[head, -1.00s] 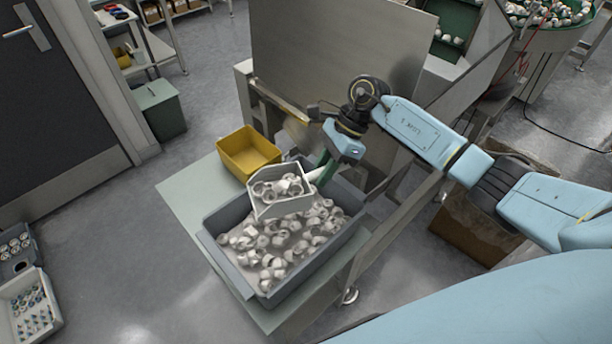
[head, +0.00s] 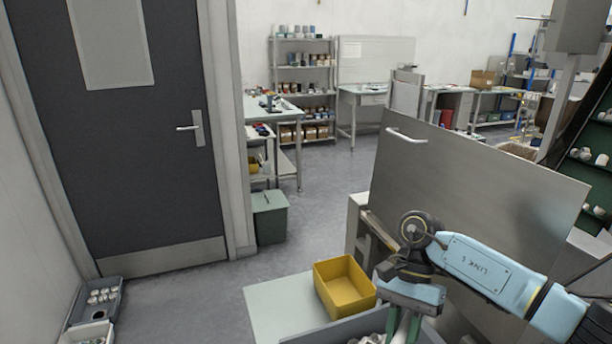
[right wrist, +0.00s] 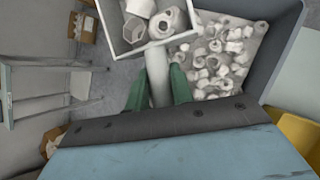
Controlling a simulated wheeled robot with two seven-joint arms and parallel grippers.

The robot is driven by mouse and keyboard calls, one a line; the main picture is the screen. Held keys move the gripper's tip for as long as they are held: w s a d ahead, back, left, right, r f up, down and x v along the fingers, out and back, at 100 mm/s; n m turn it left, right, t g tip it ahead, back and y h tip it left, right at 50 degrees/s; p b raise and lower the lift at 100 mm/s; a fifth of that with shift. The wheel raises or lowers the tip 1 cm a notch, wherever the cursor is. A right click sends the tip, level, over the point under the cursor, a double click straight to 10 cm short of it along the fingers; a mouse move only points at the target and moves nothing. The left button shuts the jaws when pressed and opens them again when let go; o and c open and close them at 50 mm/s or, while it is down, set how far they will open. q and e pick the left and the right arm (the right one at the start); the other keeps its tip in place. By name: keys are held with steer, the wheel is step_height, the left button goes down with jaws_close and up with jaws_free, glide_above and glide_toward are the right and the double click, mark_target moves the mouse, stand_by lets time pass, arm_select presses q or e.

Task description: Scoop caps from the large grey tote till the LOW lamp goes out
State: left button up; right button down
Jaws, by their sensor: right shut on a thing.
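My right gripper (head: 402,328) is at the bottom of the head view, pointing down. In the right wrist view its green fingers (right wrist: 157,80) are shut on the handle of a white scoop (right wrist: 157,62). The scoop holds several white caps (right wrist: 168,22) and is partly cut off by the top edge. The large grey tote (right wrist: 282,42) lies beyond and to the right of the scoop, with many white caps (right wrist: 228,58) in it. No LOW lamp can be made out. My left gripper is not in view.
A yellow bin (head: 345,290) stands on the pale table (head: 275,305) beside the tote. A large metal panel (head: 475,180) rises behind my right arm. A green bin (head: 270,217) stands on the floor near the grey door (head: 150,130).

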steer(key=n+h, duration=0.1)
steer(key=n+h+b, duration=0.1)
steer(key=n, duration=0.2)
steer(key=shift+s+d+r+n+h+b, duration=0.25)
steer(key=shift+s+d+n+h+b, duration=0.05)
steer(key=shift+s+h, duration=0.1)
steer(key=n+h, duration=0.1)
steer(key=d+r+n+h+b, duration=0.1)
steer(key=n, duration=0.1)
steer(key=d+n, duration=0.1)
steer(key=n, duration=0.1)
steer(key=shift+s+d+r+h+b, duration=0.25)
steer(key=shift+s+r+h+b, duration=0.05)
steer(key=shift+r+h+b, duration=0.1)
